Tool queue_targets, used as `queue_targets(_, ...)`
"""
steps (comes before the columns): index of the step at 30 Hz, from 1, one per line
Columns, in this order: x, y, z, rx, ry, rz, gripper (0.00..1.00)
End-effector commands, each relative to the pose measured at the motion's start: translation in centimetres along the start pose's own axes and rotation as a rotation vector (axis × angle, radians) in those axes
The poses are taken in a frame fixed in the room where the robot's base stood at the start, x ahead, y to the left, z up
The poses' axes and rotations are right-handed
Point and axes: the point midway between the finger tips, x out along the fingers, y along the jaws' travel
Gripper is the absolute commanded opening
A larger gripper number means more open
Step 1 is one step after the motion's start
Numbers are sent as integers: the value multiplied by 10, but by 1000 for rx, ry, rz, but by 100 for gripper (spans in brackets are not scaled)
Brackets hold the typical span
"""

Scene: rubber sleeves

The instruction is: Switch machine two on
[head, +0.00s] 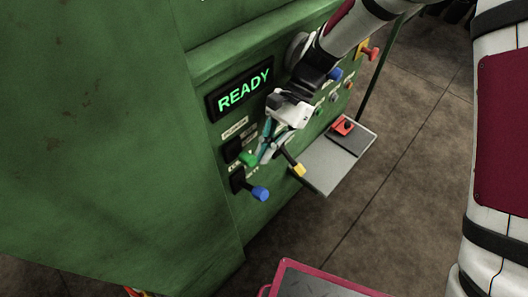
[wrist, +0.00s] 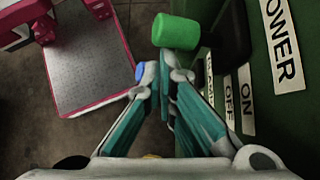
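The green machine (head: 115,110) fills the left of the head view. Its lit display (head: 244,92) reads READY in green. Below it, a green-knobbed lever (head: 247,159) sits on a black switch plate; in the wrist view the green knob (wrist: 178,32) is beside the POWER label (wrist: 280,40) and the ON and OFF labels (wrist: 246,100). My gripper (wrist: 158,78) has its teal fingers converged, tips together or nearly so, with nothing visible between them. The fingertips are close to the green knob; I cannot tell if they touch it. The lever's exact setting is unclear.
A blue-knobbed lever (head: 260,193) is below the green one. A yellow-knobbed lever (head: 299,170) sticks out to the right, by a grey shelf (head: 322,170) bearing a red part (head: 343,125). A pink-edged grey tray (head: 310,280) stands at the bottom. Floor is open at right.

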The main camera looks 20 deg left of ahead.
Motion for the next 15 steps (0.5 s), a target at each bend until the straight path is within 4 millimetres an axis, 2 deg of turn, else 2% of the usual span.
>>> queue_targets(3, -3, -1, 8, -4, -7, -1, 0)
queue_targets(15, -7, -2, 10, -8, -12, -1, 0)
